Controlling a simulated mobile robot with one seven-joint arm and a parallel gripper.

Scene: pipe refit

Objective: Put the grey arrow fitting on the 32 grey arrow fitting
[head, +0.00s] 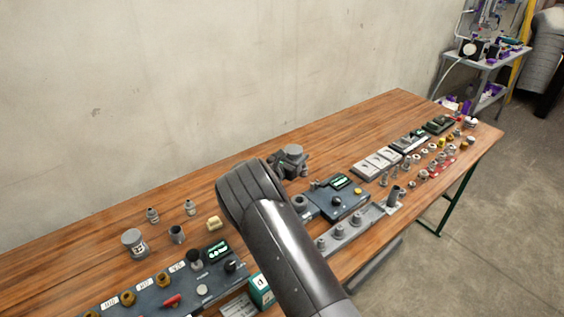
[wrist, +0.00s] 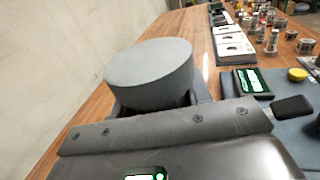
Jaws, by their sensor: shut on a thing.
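My gripper (head: 292,166) is over the middle of the bench, beyond my dark arm, shut on a grey round fitting (head: 291,150). In the wrist view the held fitting (wrist: 150,72) is a wide, smooth grey disc-topped piece between the dark jaws (wrist: 158,108). No arrow shows on it from here. Several grey round fittings (head: 340,231) stand on a grey rail right of my arm. A larger grey cylinder (head: 133,242) with markings stands at the left. I cannot read a 32 or an arrow, so I cannot tell which is the 32 fitting.
A dark blue panel (head: 342,204) with a green-lit display lies right of my arm. Another labelled panel (head: 150,297) is at the front left. Pale plates (head: 376,163) and many small fittings crowd the right. The wooden bench (head: 90,247) is clear along the wall.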

